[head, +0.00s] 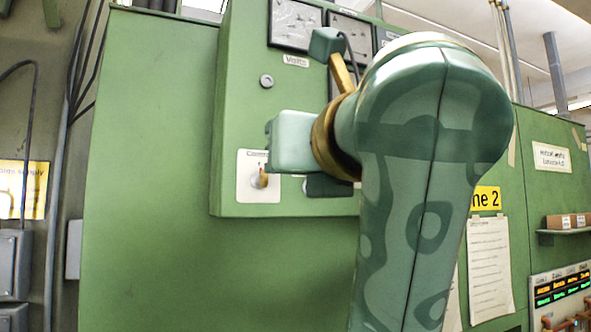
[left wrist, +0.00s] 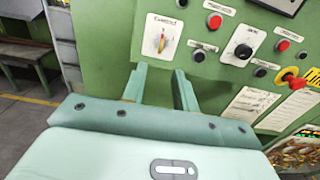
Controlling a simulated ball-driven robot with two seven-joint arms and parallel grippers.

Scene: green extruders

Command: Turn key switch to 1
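The key switch (head: 260,181) is a small red and yellow knob on a white "Control" plate (head: 247,195), low on the green panel. In the left wrist view the switch (left wrist: 162,41) stands near upright, ahead of the fingers; its numbers are too small to read. My left gripper (head: 270,150) is in front of the panel, up and to the right of the switch in the head view, covering part of the plate. In the left wrist view my left gripper (left wrist: 160,80) is open, with nothing between its fingers and a gap before the panel. My right gripper is out of view.
Right of the switch are a red button (left wrist: 215,21), a black rotary knob (left wrist: 243,51) and a red emergency stop (left wrist: 296,82). The green cabinet face (head: 150,180) left of the panel is bare. A shelf with small boxes (head: 568,222) is at far right.

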